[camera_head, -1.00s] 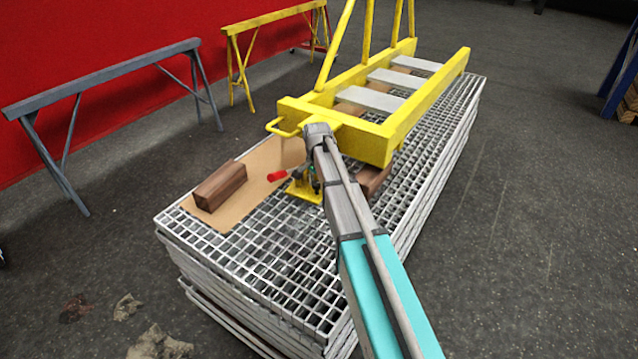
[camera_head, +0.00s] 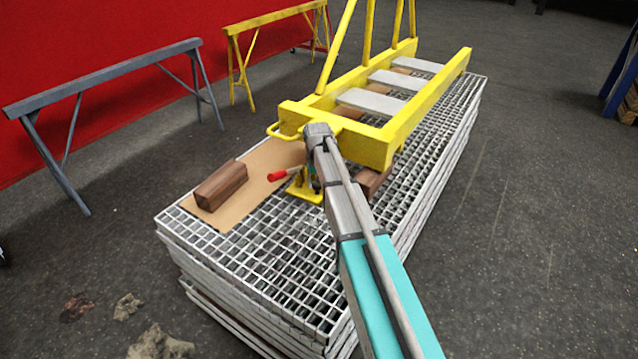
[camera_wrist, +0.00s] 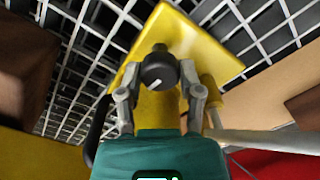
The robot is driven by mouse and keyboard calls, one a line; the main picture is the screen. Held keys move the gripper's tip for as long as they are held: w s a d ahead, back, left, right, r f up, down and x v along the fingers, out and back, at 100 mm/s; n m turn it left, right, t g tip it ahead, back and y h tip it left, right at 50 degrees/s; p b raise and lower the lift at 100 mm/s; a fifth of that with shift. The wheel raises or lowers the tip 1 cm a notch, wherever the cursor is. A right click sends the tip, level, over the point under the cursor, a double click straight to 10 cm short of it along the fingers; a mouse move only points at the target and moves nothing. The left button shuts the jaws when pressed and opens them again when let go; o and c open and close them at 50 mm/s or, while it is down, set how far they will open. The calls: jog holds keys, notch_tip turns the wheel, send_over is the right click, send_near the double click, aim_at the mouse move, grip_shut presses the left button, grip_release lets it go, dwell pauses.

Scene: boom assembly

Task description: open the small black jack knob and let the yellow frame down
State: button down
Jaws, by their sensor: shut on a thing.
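The small black jack knob (camera_wrist: 160,70) with a white mark sits over the jack's yellow base plate (camera_wrist: 190,35) in the wrist view. My gripper (camera_wrist: 160,92) is shut on the knob, one grey finger on each side. In the head view, the jack (camera_head: 306,190) stands on the grating under the near end of the yellow frame (camera_head: 360,145), with its red-tipped lever (camera_head: 278,176) pointing left. My wrist hides part of the jack and the fingertips. I cannot tell whether the frame touches the wooden block (camera_head: 372,184) under its near end.
Another wooden block (camera_head: 221,186) lies on a cardboard sheet (camera_head: 240,208) on the stacked gratings (camera_head: 270,275). A grey trestle (camera_head: 110,75) and a yellow trestle (camera_head: 270,20) stand to the left by the red wall.

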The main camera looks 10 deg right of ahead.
jog(key=shift+d, duration=0.1)
dwell(0.4)
jog(key=shift+c, duration=1.3)
grip_release()
jog(key=s, duration=2.6)
jog(key=shift+s+d, duration=0.25)
jog(key=shift+s, duration=0.15)
jog(key=shift+w+r+p, duration=0.15)
jog(key=shift+r+p, duration=0.45)
notch_tip(320, 180, up, 24)
jog(key=p, duration=2.3)
jog(key=shift+p, duration=0.4)
jog(key=shift+w+f, duration=0.1)
